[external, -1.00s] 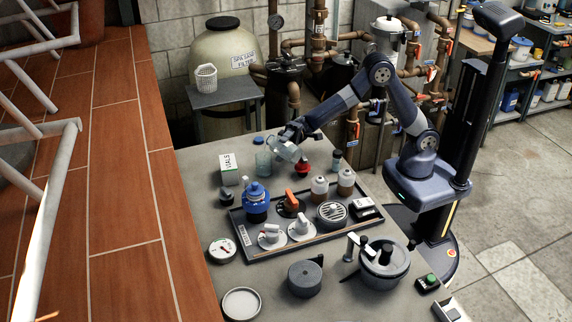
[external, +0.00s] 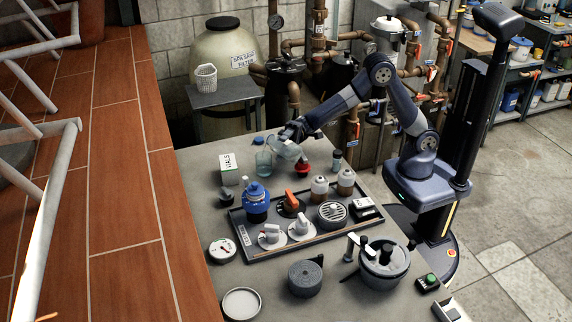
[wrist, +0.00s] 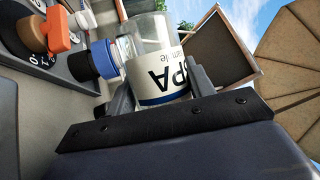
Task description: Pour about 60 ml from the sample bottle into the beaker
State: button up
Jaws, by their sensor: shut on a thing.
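My gripper (external: 291,141) is shut on the sample bottle (external: 286,149), a clear bottle held tilted above the far part of the bench. In the wrist view the bottle (wrist: 160,62) sits between the fingers, its white label with a dark blue band reading upside down. The beaker (external: 263,163), a clear, faintly bluish vessel, stands upright on the bench just left of and below the bottle. I cannot tell whether liquid is flowing or how much is in the beaker.
A red-topped flask (external: 303,169) stands close right of the bottle, with a small vial (external: 337,160) farther right. A white VIALS box (external: 229,170) is left of the beaker.

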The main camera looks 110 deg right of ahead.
jog(key=shift+r+m, duration=0.4)
jog(key=shift+r, duration=0.5)
jog(key=shift+r, duration=0.2)
dwell(0.3)
jog(key=shift+s+a, duration=0.1)
jog(key=shift+f, duration=0.95)
jog(key=shift+a+f+n+p, duration=0.1)
jog(key=shift+n+p, duration=0.25)
jog(key=shift+n, duration=0.45)
jog(key=shift+n+g+p, duration=0.4)
jog(key=shift+g+p, duration=0.1)
jog(key=shift+p, duration=0.2)
jog(key=shift+a+r+n+p, duration=0.1)
jog(key=shift+r+n+p, duration=0.15)
jog(key=shift+n+p, duration=0.2)
jog(key=shift+s+a+f+n+g, duration=0.1)
jog(key=shift+a+f+n+g, duration=0.15)
jog(key=shift+f+n, duration=0.25)
jog(key=shift+s+a+f+n+g, duration=0.1)
jog(key=shift+f+n+g, duration=0.15)
jog(key=shift+f+n, duration=0.15)
jog(key=shift+d+f+b, duration=0.1)
jog(key=shift+f+b, duration=0.1)
jog(key=shift+b, duration=0.25)
